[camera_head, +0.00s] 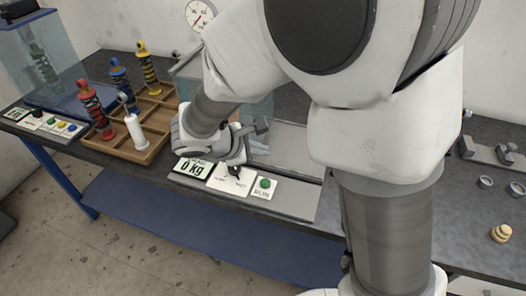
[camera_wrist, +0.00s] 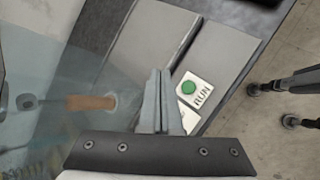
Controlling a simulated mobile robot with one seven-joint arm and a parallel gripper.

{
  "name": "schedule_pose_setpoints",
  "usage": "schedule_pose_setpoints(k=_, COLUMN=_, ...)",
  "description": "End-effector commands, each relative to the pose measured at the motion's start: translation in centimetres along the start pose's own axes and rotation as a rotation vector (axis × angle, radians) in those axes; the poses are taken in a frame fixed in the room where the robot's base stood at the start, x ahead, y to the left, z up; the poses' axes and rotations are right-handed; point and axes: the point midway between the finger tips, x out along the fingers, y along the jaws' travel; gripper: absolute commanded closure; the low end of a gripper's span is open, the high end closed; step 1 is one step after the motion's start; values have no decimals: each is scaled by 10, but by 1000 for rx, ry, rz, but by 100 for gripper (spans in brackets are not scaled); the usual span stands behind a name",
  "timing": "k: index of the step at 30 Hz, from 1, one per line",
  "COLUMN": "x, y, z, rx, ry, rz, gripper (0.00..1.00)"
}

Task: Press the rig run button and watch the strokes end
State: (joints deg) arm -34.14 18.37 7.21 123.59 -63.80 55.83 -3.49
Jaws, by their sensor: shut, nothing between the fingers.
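The green run button (camera_head: 264,184) sits on a white plate marked RUN at the bench's front edge. It also shows in the wrist view (camera_wrist: 190,88), uncovered, just right of my fingers. My gripper (camera_wrist: 160,74) is shut and empty, its fingertips beside the button in that picture; I cannot tell their height above it. In the head view my gripper (camera_head: 262,148) is up and left of the button, partly hidden by my wrist. A display (camera_head: 192,168) left of the button reads 0 kg. A small dark lever (camera_head: 235,171) stands on the plate between them.
A wooden rack (camera_head: 150,152) at left holds red, blue, yellow and white shock units. A clear-walled tank (camera_head: 40,50) and a panel of small buttons (camera_head: 50,123) stand farther left. A clear panel (camera_wrist: 40,110) is close left of my fingers. Small cups (camera_head: 486,182) lie at right.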

Motion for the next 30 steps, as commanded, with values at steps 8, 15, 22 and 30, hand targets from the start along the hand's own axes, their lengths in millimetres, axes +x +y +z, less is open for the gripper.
schedule_pose_setpoints(k=8, x=0, y=0, z=0, rx=2, ry=0, rz=-1, gripper=100)
schedule_pose_setpoints(k=15, x=9, y=-7, z=-6, rx=2, ry=0, rz=-1, gripper=100)
schedule_pose_setpoints(k=22, x=30, y=-22, z=-21, rx=0, ry=0, rz=-1, gripper=100)
schedule_pose_setpoints(k=30, x=55, y=-40, z=-40, rx=2, ry=0, rz=-1, gripper=100)
